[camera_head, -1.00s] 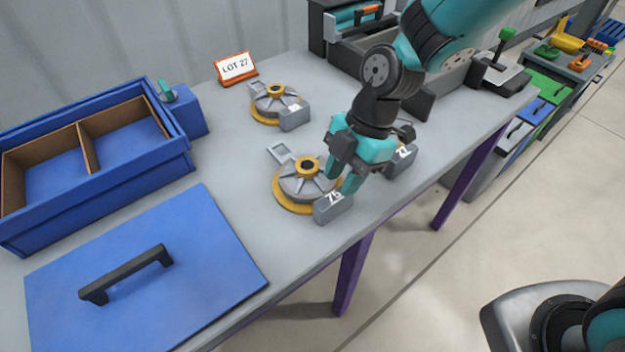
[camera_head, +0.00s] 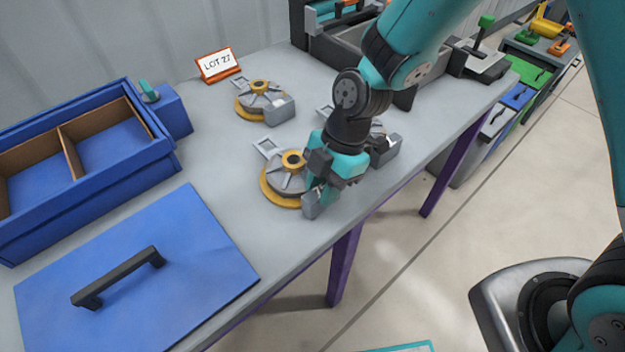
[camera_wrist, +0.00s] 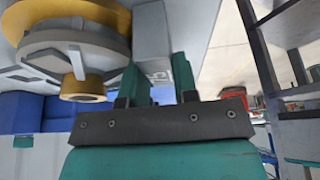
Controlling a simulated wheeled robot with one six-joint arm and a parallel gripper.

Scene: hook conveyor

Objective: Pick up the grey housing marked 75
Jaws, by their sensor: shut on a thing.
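The grey housing (camera_head: 282,182) at the front of the bench is a round, ribbed body with a yellow rim and hub, a square loop at the back and a grey block (camera_head: 311,209) at the front. My gripper (camera_head: 319,190) is over this block, its fingers shut on it. In the wrist view the fingers (camera_wrist: 157,82) stand on both sides of the block (camera_wrist: 153,40). Its number is mostly hidden between them; part of a 5 seems to show. The housing seems to sit on the bench; I see no clear gap.
A similar housing (camera_head: 260,100) stands behind, and another (camera_head: 385,148) is partly hidden by my arm. A blue divided box (camera_head: 165,165) and a blue lid (camera_head: 200,250) with black handle lie left. A LOT 27 sign (camera_head: 217,65) stands at the back. The bench's front edge is close.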

